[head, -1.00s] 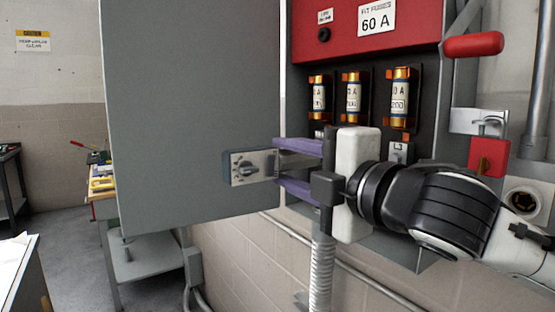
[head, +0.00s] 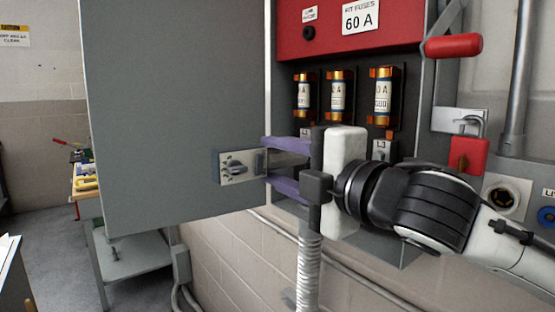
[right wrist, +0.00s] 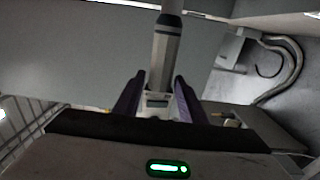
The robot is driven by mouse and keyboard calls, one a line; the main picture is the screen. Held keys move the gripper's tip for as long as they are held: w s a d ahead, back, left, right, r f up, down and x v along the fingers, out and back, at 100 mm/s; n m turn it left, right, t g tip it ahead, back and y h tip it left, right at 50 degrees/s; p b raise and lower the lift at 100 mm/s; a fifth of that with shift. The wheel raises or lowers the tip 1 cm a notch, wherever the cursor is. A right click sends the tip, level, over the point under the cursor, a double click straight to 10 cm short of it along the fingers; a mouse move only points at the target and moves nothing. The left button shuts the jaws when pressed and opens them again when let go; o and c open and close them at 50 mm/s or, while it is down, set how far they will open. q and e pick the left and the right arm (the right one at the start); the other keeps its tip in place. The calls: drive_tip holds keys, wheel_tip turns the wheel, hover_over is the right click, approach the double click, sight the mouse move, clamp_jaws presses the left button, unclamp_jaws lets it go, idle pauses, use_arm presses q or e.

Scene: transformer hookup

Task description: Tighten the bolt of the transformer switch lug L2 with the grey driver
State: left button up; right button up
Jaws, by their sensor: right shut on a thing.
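My right gripper (head: 266,161) reaches left in front of the grey cabinet door. Its purple fingers are shut on the grey driver (right wrist: 163,65), best seen in the right wrist view as a grey barrel with a dark band running away from the fingers. At the fingertips in the head view is a pale plate with a dial (head: 238,167). I cannot tell whether it is fixed to the door or part of the held thing. I cannot make out lug L2 or its bolt in either view. My left gripper is not in view.
The open cabinet door (head: 170,80) fills the left side. Several fuses (head: 336,94) stand in the cabinet above an L3 label (head: 380,146). A red lever (head: 453,45) and red padlock (head: 468,154) are at right. A workbench (head: 85,205) stands far left.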

drive_tip(key=shift+w+d+r+p, duration=0.15)
drive_tip(key=shift+w+d+p, duration=0.3)
drive_tip(key=shift+d, duration=0.25)
idle(0.7)
drive_tip(key=shift+w+d+p, duration=0.15)
drive_tip(key=shift+d+p, duration=0.05)
drive_tip(key=shift+p, duration=0.15)
idle(1.2)
drive_tip(key=shift+w+d, duration=0.2)
drive_tip(key=shift+d, duration=0.05)
idle(1.6)
drive_tip(key=shift+s+a, duration=0.7)
drive_tip(key=shift+a, duration=0.25)
drive_tip(key=shift+s+a, duration=0.65)
drive_tip(key=shift+a, duration=0.25)
